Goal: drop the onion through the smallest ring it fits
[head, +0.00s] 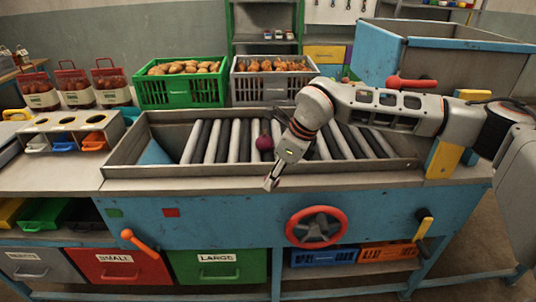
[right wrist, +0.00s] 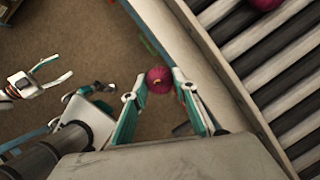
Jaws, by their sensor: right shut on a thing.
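My right gripper (head: 272,182) hangs over the front edge of the roller table in the head view. In the right wrist view, my right gripper (right wrist: 160,77) is shut on a round red-purple onion (right wrist: 159,82), held between its fingertips. The head view barely shows this onion. A grey board with three round holes (head: 68,129), likely the rings, stands at the left, far from the right gripper. Grey, blue and orange trays sit under its holes. My left gripper (right wrist: 48,78) shows at the left of the right wrist view, its fingers apart and empty.
Another red onion (head: 264,142) lies on the rollers of the roller table (head: 130,172); it also shows in the wrist view (right wrist: 264,3). Behind are a green crate (head: 180,94) and a grey crate (head: 272,90) of produce. Bins marked SMALL (head: 118,268) and LARGE (head: 217,268) sit below.

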